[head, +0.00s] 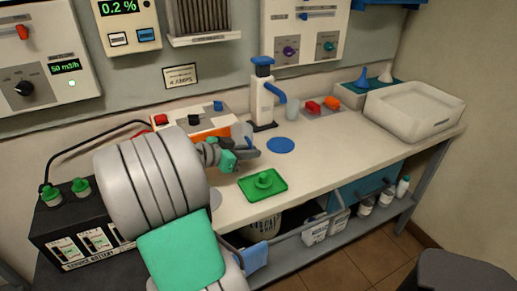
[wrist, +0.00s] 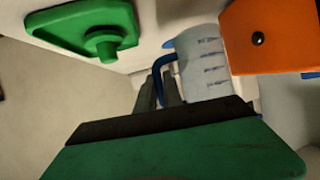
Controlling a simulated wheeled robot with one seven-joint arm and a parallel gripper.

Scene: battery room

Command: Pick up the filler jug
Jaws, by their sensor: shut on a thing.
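The filler jug (wrist: 203,62) is a translucent pale jug with dark markings and a blue handle (wrist: 158,72), seen in the wrist view. In the head view the jug (head: 241,130) shows only partly, behind my gripper (head: 252,153) and beside the orange unit. In the wrist view my gripper (wrist: 160,88) has its two grey fingers at the blue handle and is shut on it. The fingertips' exact contact is partly hidden. I cannot tell whether the jug's base touches the bench.
A green tray (head: 282,187) with a raised knob lies in front of my gripper. An orange and white unit (head: 208,128) is close to the jug. A white and blue dispenser (head: 262,100) and a blue disc (head: 281,145) are behind. The bench (head: 345,148) is clear towards the right.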

